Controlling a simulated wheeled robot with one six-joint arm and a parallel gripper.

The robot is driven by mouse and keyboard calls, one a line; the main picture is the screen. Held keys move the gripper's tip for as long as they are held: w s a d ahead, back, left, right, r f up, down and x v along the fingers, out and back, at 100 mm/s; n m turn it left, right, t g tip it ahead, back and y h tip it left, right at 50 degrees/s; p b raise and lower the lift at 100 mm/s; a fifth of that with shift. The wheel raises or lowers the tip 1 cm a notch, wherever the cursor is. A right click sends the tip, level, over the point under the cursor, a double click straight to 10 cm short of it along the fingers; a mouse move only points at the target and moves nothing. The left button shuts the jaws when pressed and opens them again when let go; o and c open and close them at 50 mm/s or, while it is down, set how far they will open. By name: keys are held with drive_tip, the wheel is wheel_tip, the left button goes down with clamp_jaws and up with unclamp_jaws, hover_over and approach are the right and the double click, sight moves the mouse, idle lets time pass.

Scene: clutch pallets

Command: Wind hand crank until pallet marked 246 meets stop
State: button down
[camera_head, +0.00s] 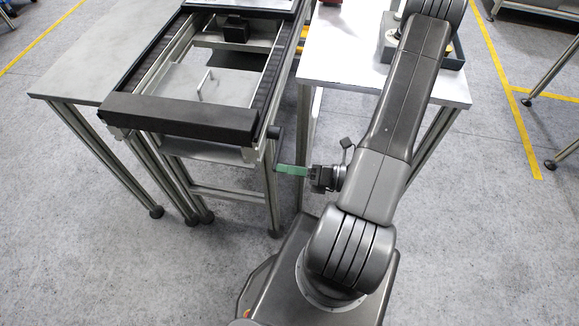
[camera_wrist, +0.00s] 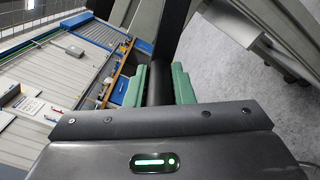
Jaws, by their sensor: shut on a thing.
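My gripper (camera_head: 279,170) is low at the right side of the conveyor frame. In the wrist view its green fingers (camera_wrist: 161,84) are shut on a dark upright bar (camera_wrist: 160,60), which looks like the hand crank's grip. A black cylinder (camera_head: 274,132) sticks out at the frame's corner, just above the gripper in the head view. The crank arm is mostly hidden. A pale plate (camera_head: 240,3), perhaps a pallet, lies on the conveyor at the top edge of the head view, partly cut off. No number 246 is legible. I cannot tell which part is the stop.
The conveyor has dark side rails and a thick black end bar (camera_head: 180,116). A grey table (camera_head: 75,84) stands left and a white table (camera_head: 340,55) right, with a tray (camera_head: 452,56) on it behind my arm. The floor in front of the frame is clear.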

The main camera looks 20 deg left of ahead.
drive_tip(key=shift+r, duration=0.1)
drive_tip(key=c, duration=1.3)
unclamp_jaws()
drive_tip(key=shift+o, duration=0.2)
drive_tip(key=shift+d, duration=0.1)
drive_tip(key=v, duration=1.3)
drive_tip(key=shift+d+b, duration=0.3)
drive_tip(key=shift+b, duration=0.05)
drive_tip(key=shift+s+a, duration=0.1)
drive_tip(key=shift+a, duration=0.05)
drive_tip(key=x, duration=1.3)
drive_tip(key=shift+a+p, duration=0.3)
drive_tip(key=shift+p, duration=0.05)
